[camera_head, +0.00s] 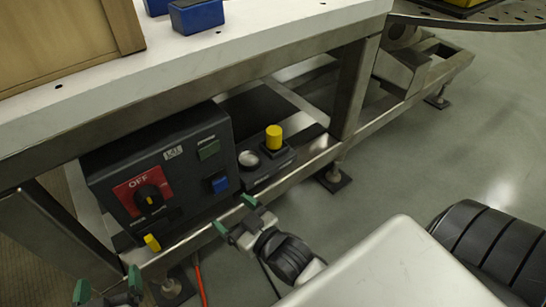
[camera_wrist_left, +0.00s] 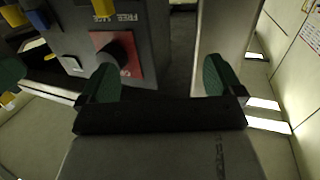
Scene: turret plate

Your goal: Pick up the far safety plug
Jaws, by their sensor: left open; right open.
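A yellow cylindrical plug (camera_head: 274,137) stands upright on a small black box (camera_head: 268,166) beside the dark control box (camera_head: 165,165). A second yellow plug (camera_head: 152,243) is at the lower left of the control box front; it also shows in the left wrist view (camera_wrist_left: 102,8). My right gripper (camera_head: 235,214) is open and empty in front of the control box, below and left of the upright plug, apart from it. My left gripper (camera_head: 107,285) is open at the lower left, cut off by the picture edge; its green fingertips show empty in the left wrist view (camera_wrist_left: 160,78).
The control box bears a red OFF switch plate (camera_head: 145,189), a blue part (camera_head: 219,184) and a green part. A round pale knob (camera_head: 248,159) is beside the upright plug. The metal frame's lower rail and leg (camera_head: 354,85) border this space; the tabletop hangs above.

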